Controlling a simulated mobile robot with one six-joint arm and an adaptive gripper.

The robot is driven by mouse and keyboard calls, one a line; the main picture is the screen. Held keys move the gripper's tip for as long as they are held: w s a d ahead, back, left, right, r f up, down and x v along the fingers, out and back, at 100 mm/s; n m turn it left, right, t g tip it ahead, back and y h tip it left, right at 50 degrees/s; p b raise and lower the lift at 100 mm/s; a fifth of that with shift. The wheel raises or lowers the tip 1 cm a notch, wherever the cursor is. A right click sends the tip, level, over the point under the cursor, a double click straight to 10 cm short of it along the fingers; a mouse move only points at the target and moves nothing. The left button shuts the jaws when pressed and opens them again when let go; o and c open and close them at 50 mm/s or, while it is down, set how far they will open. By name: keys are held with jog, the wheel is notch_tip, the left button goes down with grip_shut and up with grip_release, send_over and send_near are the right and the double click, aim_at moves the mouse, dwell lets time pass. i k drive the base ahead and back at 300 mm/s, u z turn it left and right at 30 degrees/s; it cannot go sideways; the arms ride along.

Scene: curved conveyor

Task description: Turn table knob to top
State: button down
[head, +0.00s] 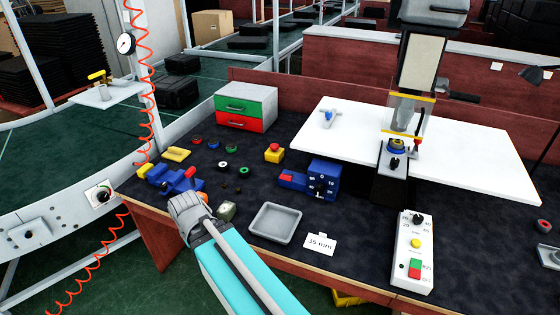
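A white control box (414,252) lies on the dark table at the right. It carries a black knob (417,218) at its far end, a yellow button and a red-green switch. The scale marks around the knob are too small to read fully, and its exact pointing is unclear. A blue device (322,178) at mid-table has a small dial with numbers. My turquoise arm reaches in from the bottom. My gripper (184,205) is at the table's left front, far left of the white box and apart from it. Its fingers cannot be made out.
A grey tray (275,235) and a "35 mm" card (319,244) lie between my arm and the white box. A press (397,150) stands behind the box. Blue parts (168,180) and coloured rings lie near my gripper. A conveyor with its own knob (102,195) is left.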

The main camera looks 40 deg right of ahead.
aim_at(320, 189)
jog(key=z, duration=1.4)
